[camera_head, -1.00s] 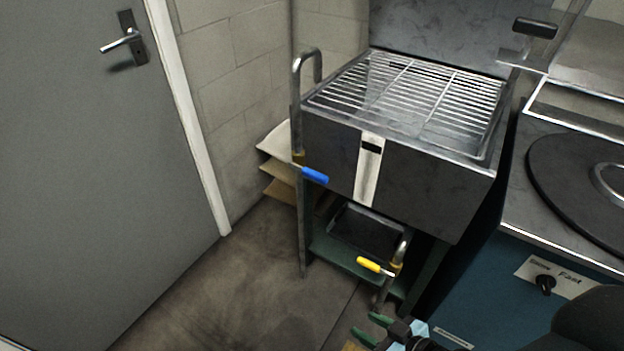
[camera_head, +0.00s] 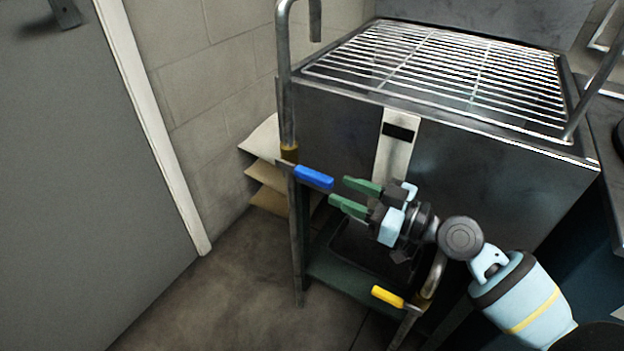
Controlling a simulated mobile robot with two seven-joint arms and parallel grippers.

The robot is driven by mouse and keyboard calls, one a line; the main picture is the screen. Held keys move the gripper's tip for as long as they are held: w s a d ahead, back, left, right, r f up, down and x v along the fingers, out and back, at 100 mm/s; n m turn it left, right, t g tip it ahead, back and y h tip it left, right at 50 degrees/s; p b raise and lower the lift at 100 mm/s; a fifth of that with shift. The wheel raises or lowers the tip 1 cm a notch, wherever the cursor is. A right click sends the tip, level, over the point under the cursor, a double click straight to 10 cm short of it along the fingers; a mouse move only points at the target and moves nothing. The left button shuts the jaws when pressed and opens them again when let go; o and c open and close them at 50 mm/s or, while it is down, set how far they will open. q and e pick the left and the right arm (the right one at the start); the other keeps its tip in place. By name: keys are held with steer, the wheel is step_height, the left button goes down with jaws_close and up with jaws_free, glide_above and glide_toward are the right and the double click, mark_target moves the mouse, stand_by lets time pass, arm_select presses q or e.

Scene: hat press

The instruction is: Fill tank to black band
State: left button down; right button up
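The tank (camera_head: 490,170) is a dark metal box with a wire rack on top. A pale strip (camera_head: 390,160) on its front carries the black band (camera_head: 399,131). A blue-handled valve (camera_head: 313,177) sits on the upright pipe at its left, under a curved spout (camera_head: 284,20). A yellow-handled valve (camera_head: 388,297) is on the lower pipe. My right gripper (camera_head: 353,197) is in front of the tank, its green fingers open, apart and empty, just right of the blue handle. No water level can be made out. My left gripper is not in view.
Folded pale sheets or sacks (camera_head: 265,165) are stacked behind the pipe, by the block wall. A dark tray (camera_head: 350,245) is on the green stand below the tank. A grey door (camera_head: 80,190) is at left. The floor between door and stand is clear.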

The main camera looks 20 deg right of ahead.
mark_target(313, 179)
steer(key=shift+w+a+r, duration=0.1)
steer(key=shift+w+a, duration=0.15)
steer(key=shift+p+x, duration=0.45)
steer(key=shift+x, duration=3.1)
steer(key=shift+c, duration=0.4)
jaws_close()
